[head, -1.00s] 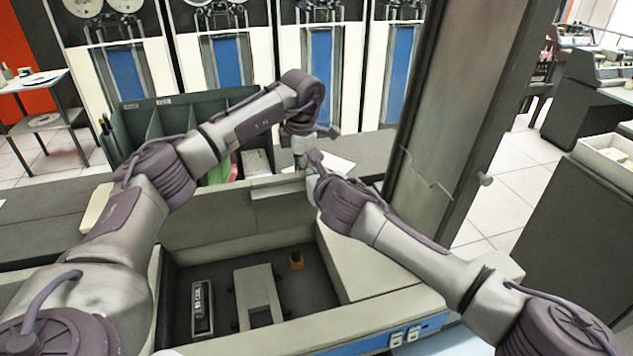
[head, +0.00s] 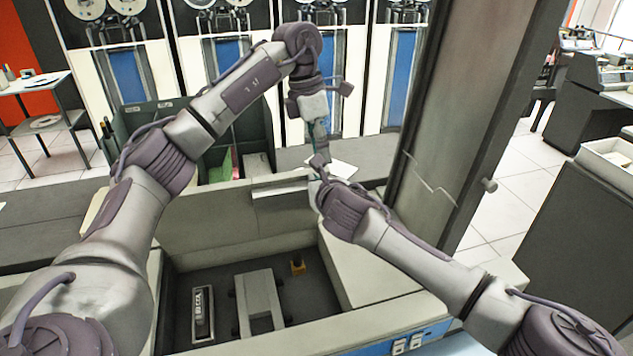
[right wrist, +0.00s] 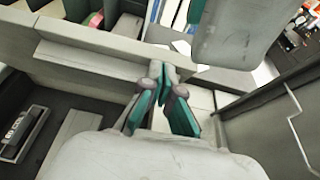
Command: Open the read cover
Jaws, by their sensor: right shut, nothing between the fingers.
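A grey upright panel (head: 215,220) with a lighter ledge (head: 283,188) along its top stands behind an open dark recess (head: 225,278) in the machine. I cannot tell for sure which part is the read cover. My right gripper (head: 317,172) is at the ledge's right end. In the right wrist view its shut, empty fingertips (right wrist: 159,72) are close beside the ledge (right wrist: 95,62); contact is unclear. My left gripper (head: 321,142) points down just above the right one. Its fingers are small and partly hidden, so their opening is unclear.
The recess holds a labelled black block (head: 203,313), a grey bracket (head: 258,300) and a small yellow-brown part (head: 297,265). A tall dark grey panel (head: 465,110) stands close on the right. A dark sorter bin (head: 150,125) is behind, with tape cabinets beyond.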

